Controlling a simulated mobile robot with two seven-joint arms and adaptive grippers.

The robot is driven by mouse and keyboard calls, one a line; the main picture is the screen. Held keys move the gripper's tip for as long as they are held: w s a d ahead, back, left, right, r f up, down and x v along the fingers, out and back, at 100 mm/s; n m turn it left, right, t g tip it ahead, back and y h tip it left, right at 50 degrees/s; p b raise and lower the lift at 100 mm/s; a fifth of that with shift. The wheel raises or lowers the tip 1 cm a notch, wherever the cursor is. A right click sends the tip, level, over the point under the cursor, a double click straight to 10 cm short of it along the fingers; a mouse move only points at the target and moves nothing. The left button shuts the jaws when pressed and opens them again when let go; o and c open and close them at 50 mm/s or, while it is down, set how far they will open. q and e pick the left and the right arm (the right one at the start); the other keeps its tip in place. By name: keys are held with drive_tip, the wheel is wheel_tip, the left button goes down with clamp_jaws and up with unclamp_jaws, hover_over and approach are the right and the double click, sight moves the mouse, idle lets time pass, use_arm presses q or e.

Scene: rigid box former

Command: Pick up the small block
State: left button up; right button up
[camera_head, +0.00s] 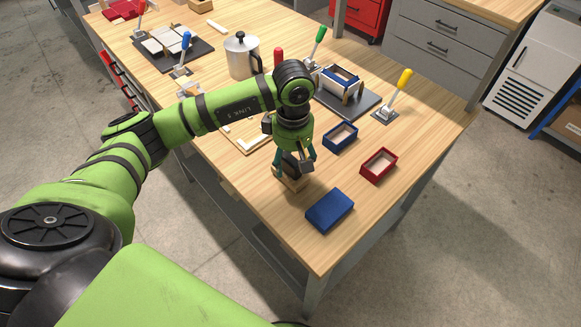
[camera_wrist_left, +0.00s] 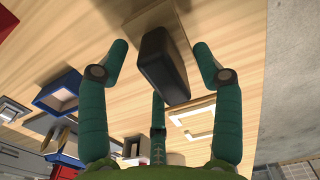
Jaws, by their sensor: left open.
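A small dark block (camera_wrist_left: 165,68) stands on a light wooden piece (camera_wrist_left: 148,30) in the left wrist view. In the head view the dark block (camera_head: 289,164) shows partly behind the fingers, above the wooden piece (camera_head: 291,183) near the table's front edge. My left gripper (camera_head: 295,162) is open and points down over it. In the left wrist view the fingers of my left gripper (camera_wrist_left: 160,52) are spread either side of the dark block, with visible gaps. A third finger shows below it. My right gripper is not in view.
A blue lid or box (camera_head: 330,210), a red open box (camera_head: 379,165) and a blue open box (camera_head: 341,137) lie close by on the right. A wooden frame (camera_head: 246,141) lies to the left. Toggle clamps with coloured handles, a metal pot (camera_head: 242,56) and fixtures stand farther back.

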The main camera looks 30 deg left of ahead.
use_arm(q)
clamp_jaws()
